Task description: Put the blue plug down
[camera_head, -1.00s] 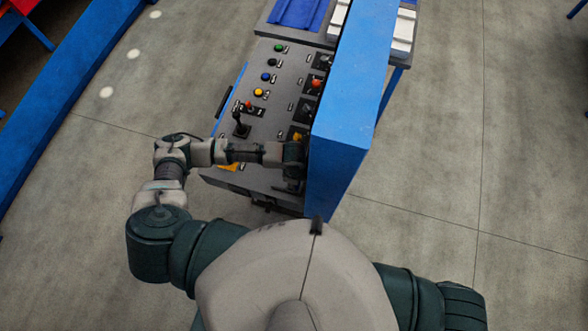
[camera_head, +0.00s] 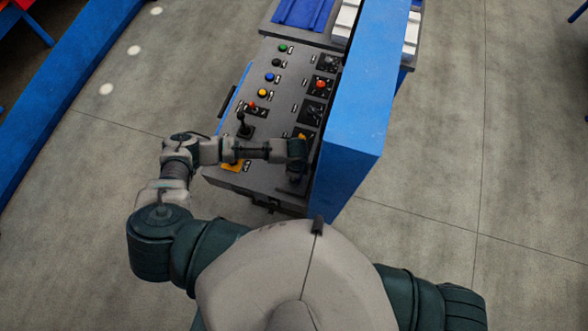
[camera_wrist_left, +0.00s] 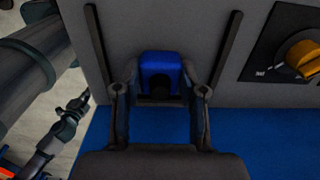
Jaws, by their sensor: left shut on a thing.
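The blue plug (camera_wrist_left: 160,75) is in the left wrist view, between the two fingers of my left gripper (camera_wrist_left: 160,88), which is shut on it. Behind it is the grey panel face (camera_wrist_left: 150,22); I cannot tell whether the plug touches it. In the head view my left gripper (camera_head: 297,180) is at the near right part of the sloped control panel (camera_head: 232,178), close to the blue upright board (camera_head: 345,150). The plug is hidden there by my arm. My right gripper is not in view.
An orange rotary knob (camera_wrist_left: 300,58) sits right of the plug. The panel holds several coloured buttons, such as a yellow one (camera_head: 262,93), a black joystick (camera_head: 244,126) and a red knob (camera_head: 320,85). Bare floor (camera_head: 440,150) lies right of the blue board.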

